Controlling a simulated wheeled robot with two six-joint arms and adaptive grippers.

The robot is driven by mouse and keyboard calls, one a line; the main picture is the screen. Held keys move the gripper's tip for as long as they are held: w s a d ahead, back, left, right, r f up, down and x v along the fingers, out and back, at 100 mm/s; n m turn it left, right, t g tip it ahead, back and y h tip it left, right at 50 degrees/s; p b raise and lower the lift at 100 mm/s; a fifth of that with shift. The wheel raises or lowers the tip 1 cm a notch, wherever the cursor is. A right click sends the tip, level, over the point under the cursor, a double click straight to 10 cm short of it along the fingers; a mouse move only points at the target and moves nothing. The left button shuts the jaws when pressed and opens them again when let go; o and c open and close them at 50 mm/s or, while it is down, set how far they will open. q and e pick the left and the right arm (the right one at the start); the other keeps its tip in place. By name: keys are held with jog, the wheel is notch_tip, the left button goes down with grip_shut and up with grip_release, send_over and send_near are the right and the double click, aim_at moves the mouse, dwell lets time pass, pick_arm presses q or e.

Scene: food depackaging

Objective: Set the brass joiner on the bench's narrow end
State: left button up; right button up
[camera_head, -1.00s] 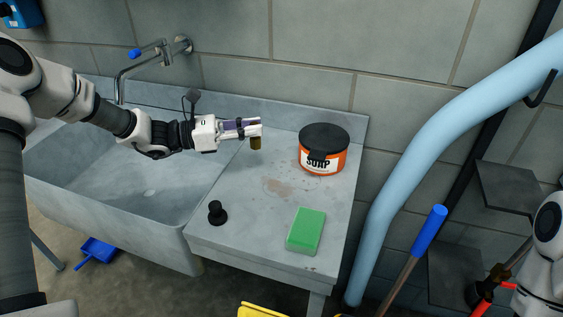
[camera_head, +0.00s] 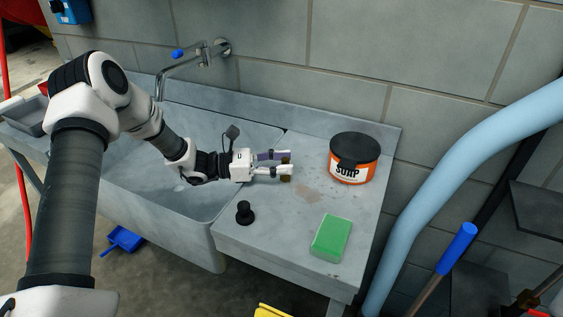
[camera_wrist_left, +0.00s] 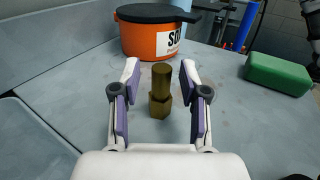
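The brass joiner (camera_wrist_left: 160,92) stands upright on the grey bench top (camera_wrist_left: 70,98) in the left wrist view, between the fingers of my left gripper (camera_wrist_left: 160,82). Gaps show on both sides of it, so the fingers are open around it. In the head view the left gripper (camera_head: 285,164) is low over the bench (camera_head: 290,225), beside the sink, and the joiner (camera_head: 286,179) is partly hidden by the fingers. My right gripper is not in view.
An orange soap tub (camera_head: 352,172) with a black lid stands behind the joiner, to the right. A green sponge (camera_head: 331,238) and a black plunger-shaped piece (camera_head: 245,212) lie nearer the front. The sink basin (camera_head: 150,195) is on the left, with a tap (camera_head: 205,55) above.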

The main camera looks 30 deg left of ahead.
pick_arm(q)
jog(key=shift+r, duration=0.15)
jog(key=shift+s+a, duration=0.1)
jog(key=shift+a, duration=0.05)
jog(key=v, duration=1.1)
jog(key=shift+s+a+p, duration=0.2)
jog(key=shift+a+p, duration=0.05)
jog(key=shift+p, duration=0.05)
